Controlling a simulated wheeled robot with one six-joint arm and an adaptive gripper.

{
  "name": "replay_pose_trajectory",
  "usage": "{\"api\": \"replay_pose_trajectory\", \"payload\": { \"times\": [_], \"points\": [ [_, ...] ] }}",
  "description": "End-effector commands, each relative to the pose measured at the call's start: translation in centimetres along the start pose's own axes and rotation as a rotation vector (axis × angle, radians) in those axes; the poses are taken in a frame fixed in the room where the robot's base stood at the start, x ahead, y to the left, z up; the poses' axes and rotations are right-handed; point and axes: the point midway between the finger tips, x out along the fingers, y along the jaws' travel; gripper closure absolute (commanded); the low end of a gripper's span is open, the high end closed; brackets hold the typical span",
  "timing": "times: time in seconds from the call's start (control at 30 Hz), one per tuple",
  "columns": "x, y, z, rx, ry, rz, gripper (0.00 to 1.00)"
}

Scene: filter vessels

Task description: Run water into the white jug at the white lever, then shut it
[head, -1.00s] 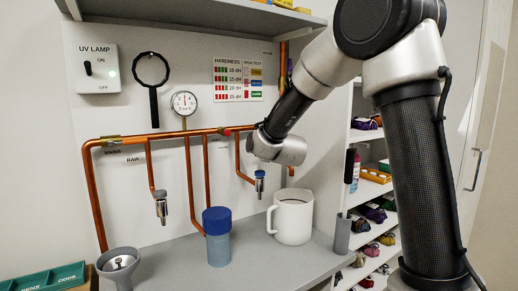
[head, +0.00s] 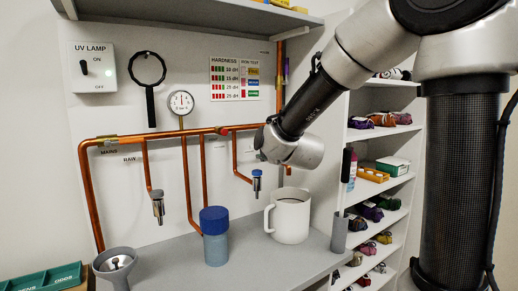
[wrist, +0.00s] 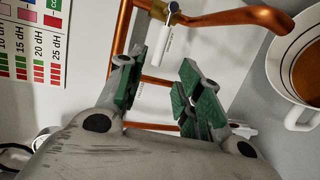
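The white jug (head: 289,217) stands upright on the grey bench, its handle to the left. The tap spout (head: 256,184) with a blue band is above and left of it. In the wrist view the jug (wrist: 276,75) is at the upper right, with a brownish patch inside; I cannot tell whether it is water. The white lever (wrist: 166,50) shows ahead of my gripper (wrist: 155,66), by the copper pipe. My gripper is open, its green-padded fingers apart with nothing held. In the head view its fingers are largely hidden behind my wrist.
A blue-topped container (head: 215,237) stands left of the jug, and a grey cylinder (head: 339,232) stands right of it. Another tap (head: 158,207) hangs further left. Copper pipes (head: 183,134) run along the wall. An upper shelf (head: 180,14) overhangs; storage shelves (head: 385,180) are at right.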

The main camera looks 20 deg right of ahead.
Motion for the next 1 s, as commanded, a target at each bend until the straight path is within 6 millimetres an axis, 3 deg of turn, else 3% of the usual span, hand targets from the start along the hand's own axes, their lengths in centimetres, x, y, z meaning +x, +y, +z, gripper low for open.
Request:
{"api": "replay_pose_trajectory", "payload": {
  "times": [0.1, 0.23, 0.77, 0.87, 1.0],
  "points": [
    [-2.0, 0.0, -0.1, 0.001, 0.001, 0.0, 0.65],
    [-3.1, 0.0, -0.1, -0.001, 0.002, 0.0, 0.65],
    [-3.6, -0.1, 0.1, 0.02, 0.006, -0.01, 0.65],
    [-4.9, -0.5, 0.4, 0.131, 0.031, -0.064, 0.65],
    [-9.3, -2.5, 1.5, 0.451, 0.053, -0.251, 0.65]
  ]
}}
